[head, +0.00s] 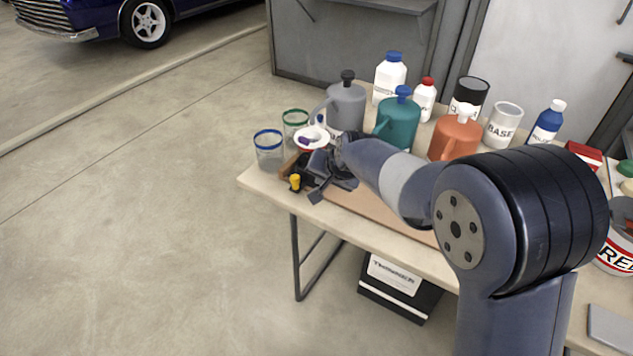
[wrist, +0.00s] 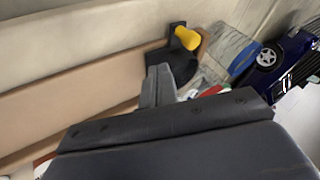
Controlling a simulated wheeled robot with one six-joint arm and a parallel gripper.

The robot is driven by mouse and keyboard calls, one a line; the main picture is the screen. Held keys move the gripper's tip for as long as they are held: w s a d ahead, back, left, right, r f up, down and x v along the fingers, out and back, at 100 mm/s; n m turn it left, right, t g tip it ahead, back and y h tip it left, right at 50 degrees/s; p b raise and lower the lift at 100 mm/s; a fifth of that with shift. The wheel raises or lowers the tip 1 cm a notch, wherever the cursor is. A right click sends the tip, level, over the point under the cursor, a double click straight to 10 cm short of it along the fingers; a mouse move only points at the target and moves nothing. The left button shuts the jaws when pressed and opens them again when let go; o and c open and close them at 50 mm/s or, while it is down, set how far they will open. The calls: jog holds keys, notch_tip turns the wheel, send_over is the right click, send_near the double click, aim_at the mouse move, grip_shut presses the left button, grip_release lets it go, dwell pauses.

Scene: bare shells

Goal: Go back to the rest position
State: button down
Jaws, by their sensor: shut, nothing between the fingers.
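My gripper (head: 322,188) is at the left end of the table (head: 258,182), low over a brown board (head: 372,207). Its fingers are shut and empty. In the wrist view my gripper (wrist: 160,85) shows its dark fingers close beside a black piece with a yellow knob (wrist: 186,38). The yellow knob (head: 295,181) also shows in the head view, just left of my gripper. I cannot tell whether the fingers touch the black piece. My arm reaches across the table from the right and hides part of the board.
Two clear cups, one blue-rimmed (head: 269,151) and one green-rimmed (head: 295,124), stand close behind my gripper, beside a white dish (head: 311,136). Grey (head: 346,106), teal (head: 398,122) and orange (head: 455,137) jugs stand behind my arm. Several bottles and cans stand farther back. The floor at left is clear.

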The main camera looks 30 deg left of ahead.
jog(key=v, duration=0.7)
jog(key=shift+d+f, duration=0.1)
